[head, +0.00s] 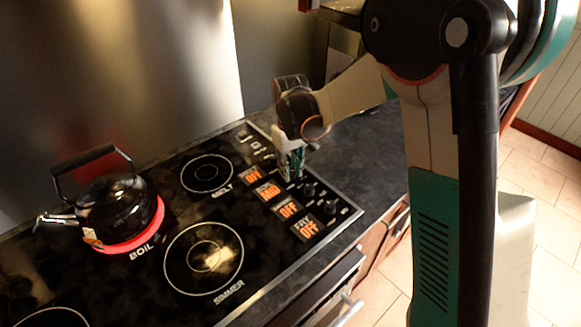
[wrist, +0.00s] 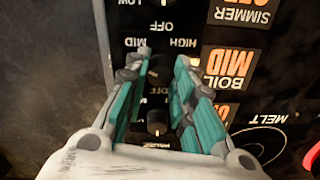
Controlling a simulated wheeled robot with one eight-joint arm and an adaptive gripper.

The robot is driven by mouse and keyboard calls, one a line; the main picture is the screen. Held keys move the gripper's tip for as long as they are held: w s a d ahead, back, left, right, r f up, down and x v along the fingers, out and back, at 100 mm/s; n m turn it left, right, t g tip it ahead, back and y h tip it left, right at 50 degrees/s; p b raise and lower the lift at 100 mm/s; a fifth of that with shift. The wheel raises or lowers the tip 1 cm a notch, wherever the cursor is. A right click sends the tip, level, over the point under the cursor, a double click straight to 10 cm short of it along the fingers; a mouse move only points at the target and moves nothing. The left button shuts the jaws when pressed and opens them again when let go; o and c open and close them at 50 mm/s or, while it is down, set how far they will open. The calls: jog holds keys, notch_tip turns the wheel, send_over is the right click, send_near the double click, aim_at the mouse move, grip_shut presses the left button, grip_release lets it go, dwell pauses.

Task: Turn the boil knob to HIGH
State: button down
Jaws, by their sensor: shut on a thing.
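The boil knob (wrist: 158,74) is a dark knob between my fingers in the wrist view, with OFF, MID and HIGH printed around it. My gripper (wrist: 157,95) is shut on it, with teal fingers on both sides. In the head view my gripper (head: 291,174) points down onto the control panel and hides this knob. The boil display (wrist: 229,63) reads MID in orange; it also shows in the head view (head: 268,191). The knob's pointer is too dark to read clearly.
A black kettle (head: 118,208) stands on the red-glowing BOIL burner (head: 133,243). Another knob (wrist: 157,123) sits close below the boil knob in the wrist view. Two more knobs (head: 308,189) (head: 330,207) stand near my gripper. The other displays (head: 306,229) read OFF.

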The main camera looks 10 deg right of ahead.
jog(key=m, duration=0.4)
jog(key=shift+w+m, duration=0.1)
jog(key=shift+m, duration=0.2)
jog(key=m, duration=0.4)
jog(key=shift+m, duration=0.3)
jog(key=m, duration=0.4)
jog(key=shift+m, duration=0.3)
jog(key=m, duration=0.4)
jog(key=shift+m, duration=0.4)
jog(key=c, duration=1.3)
grip_release()
jog(key=shift+c, duration=0.2)
jog(key=shift+r, duration=0.1)
